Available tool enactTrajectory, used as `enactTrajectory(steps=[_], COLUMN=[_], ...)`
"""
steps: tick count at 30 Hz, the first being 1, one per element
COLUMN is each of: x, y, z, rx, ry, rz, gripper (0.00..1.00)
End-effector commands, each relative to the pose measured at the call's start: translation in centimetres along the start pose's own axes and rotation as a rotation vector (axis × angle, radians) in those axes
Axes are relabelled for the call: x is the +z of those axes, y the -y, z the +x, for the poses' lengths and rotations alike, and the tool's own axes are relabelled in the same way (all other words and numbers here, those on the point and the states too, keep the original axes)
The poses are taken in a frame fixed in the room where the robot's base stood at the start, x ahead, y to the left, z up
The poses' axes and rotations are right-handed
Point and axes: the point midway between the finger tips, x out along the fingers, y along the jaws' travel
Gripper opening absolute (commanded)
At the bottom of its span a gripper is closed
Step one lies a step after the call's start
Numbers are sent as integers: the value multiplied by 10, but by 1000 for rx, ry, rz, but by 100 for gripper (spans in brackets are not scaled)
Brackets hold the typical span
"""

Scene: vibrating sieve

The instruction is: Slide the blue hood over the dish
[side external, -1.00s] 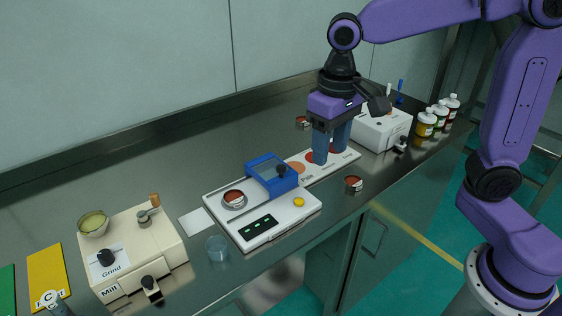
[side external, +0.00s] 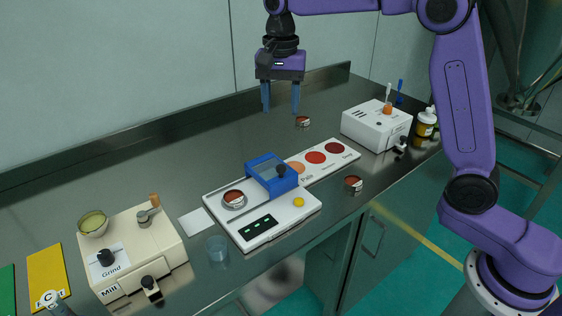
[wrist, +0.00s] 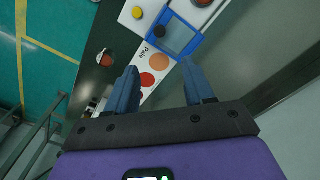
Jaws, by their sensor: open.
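The blue hood (side external: 264,165) sits at the right end of the white instrument (side external: 296,213), with a clear top and a black knob (side external: 281,171). The dish (side external: 233,197), holding red-brown material, rests on the round pan to the left of the hood and is uncovered. In the wrist view the hood (wrist: 188,42) shows at the top with its black knob. My gripper (side external: 281,110) is open and empty, raised above the counter behind the hood. Its blue fingers are spread in the wrist view (wrist: 164,82), with nothing between them.
A colour card (side external: 325,158) with red spots lies right of the instrument. Small dishes stand in front (side external: 354,183) and behind (side external: 303,121). A white box (side external: 377,125) stands at the right, a cream mill (side external: 131,248) and a glass beaker (side external: 217,249) at the left. The back counter is largely clear.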

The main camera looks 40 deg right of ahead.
Motion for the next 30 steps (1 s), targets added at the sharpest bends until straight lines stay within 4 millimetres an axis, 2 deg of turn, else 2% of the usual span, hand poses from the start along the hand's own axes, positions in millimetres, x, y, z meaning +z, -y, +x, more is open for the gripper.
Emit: enactTrajectory(steps=[21,27,30], x=[1,1,1], y=[-2,-1,-1], z=[131,154,159], rx=[4,3,1], ry=[2,1,0], rz=[-3,-3,-3], gripper=[52,52,52])
